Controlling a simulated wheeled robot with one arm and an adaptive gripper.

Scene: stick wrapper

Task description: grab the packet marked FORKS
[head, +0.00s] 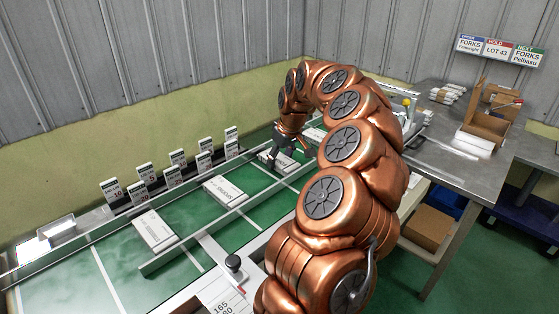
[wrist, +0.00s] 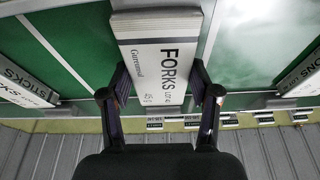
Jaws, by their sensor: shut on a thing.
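The packet marked FORKS (wrist: 160,55) is a white block with dark print and grey edges. It lies between the two fingers of my gripper (wrist: 161,97) in the wrist view, with a finger against each long side near its lower end. In the head view my gripper (head: 287,148) is at the far part of the green belt, and the white packet (head: 277,160) shows beneath it. My gripper is shut on this packet. I cannot tell whether the packet is clear of the belt.
Other white packets lie on the green belt, one in the middle (head: 226,190) and one nearer (head: 153,230). In the wrist view a packet marked STICKS (wrist: 25,85) is at left. Small number cards (head: 145,172) line the back rail. A steel table (head: 450,150) stands at right.

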